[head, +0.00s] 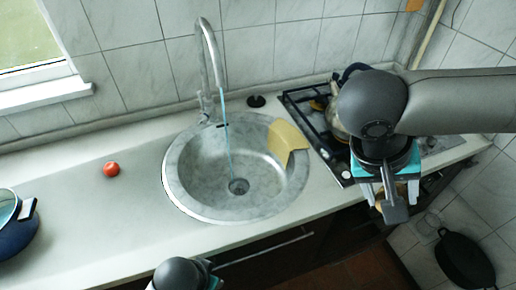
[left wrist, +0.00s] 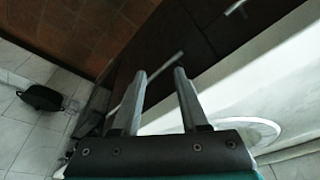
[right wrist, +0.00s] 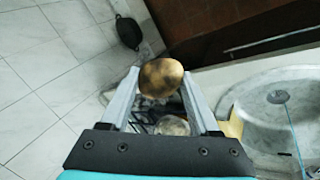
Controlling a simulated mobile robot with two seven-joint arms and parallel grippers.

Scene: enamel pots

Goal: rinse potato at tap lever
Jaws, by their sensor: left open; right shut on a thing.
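The brown potato (right wrist: 161,78) is held between the fingertips of my right gripper (right wrist: 163,88). In the head view, my right gripper (head: 392,196) is over the counter's front edge by the stove, right of the sink and apart from it; its fingers mostly hide the potato there. The tap (head: 212,62) arches over the round sink (head: 188,190), and a thin blue stream of water (head: 228,135) runs down to the drain. The tap lever (head: 205,101) seems to be low on the tap's left; its details are small. My left gripper (left wrist: 160,73) is open and empty before the dark cabinet fronts.
A yellow cloth (head: 286,140) hangs over the sink's right rim. A tomato (head: 111,169) and a blue pot (head: 14,228) are on the left counter. The stove (head: 318,130) with cookware is at right. A black pan (head: 464,258) is on the floor. The counter left of the sink is mostly clear.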

